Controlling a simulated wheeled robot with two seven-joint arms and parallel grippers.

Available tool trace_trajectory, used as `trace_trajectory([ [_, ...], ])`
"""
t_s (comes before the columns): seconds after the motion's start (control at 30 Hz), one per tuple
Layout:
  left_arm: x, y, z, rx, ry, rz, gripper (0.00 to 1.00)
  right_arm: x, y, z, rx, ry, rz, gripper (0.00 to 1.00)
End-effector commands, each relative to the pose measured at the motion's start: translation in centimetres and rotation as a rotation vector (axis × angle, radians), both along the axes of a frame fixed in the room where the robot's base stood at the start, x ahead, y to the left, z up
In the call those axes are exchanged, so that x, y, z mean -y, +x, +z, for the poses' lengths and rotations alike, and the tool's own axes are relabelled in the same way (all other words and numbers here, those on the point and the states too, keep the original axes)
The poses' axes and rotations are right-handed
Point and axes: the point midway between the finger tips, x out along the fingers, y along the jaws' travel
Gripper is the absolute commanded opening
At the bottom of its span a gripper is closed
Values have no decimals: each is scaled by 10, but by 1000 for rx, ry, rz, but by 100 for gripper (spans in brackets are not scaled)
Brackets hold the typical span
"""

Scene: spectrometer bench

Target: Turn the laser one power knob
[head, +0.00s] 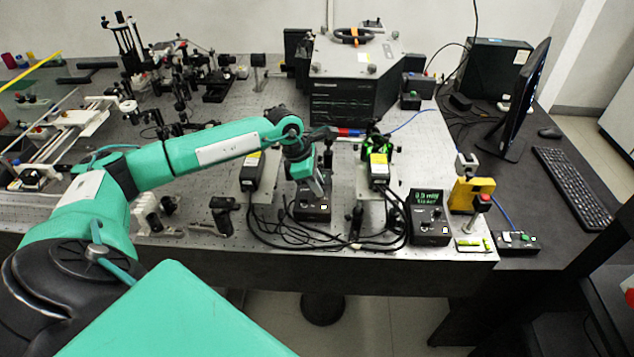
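My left gripper (315,184) reaches in from the left and points down over a small black control box (312,211) near the bench's front edge. The gripper covers the upper part of this box. Any knob there is hidden or too small to make out, and I cannot tell whether the fingers touch it. The finger gap is too small to judge. A second black box (430,222) to the right has a lit green display reading in mW and small controls on its front. I cannot read which box belongs to laser one. My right gripper is out of view.
Black laser heads with yellow labels stand left (251,171) and right (379,168) of the gripper. Loose black cables (285,237) lie around the control box. A yellow device (470,194) stands further right. A large dark instrument (352,75) stands behind.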

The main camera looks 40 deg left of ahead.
Motion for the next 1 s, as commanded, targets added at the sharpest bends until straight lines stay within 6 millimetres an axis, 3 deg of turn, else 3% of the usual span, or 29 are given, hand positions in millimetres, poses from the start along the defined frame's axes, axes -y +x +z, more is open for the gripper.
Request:
trace_trajectory([
  [0.03,0,0,0,0,0,0,13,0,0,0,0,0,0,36],
  [0.1,0,0,0,0,0,0,0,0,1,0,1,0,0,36],
  [0.47,-1,1,-3,1,-1,-42,0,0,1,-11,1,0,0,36],
  [1.0,-2,6,-4,3,-1,-428,0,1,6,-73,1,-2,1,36],
])
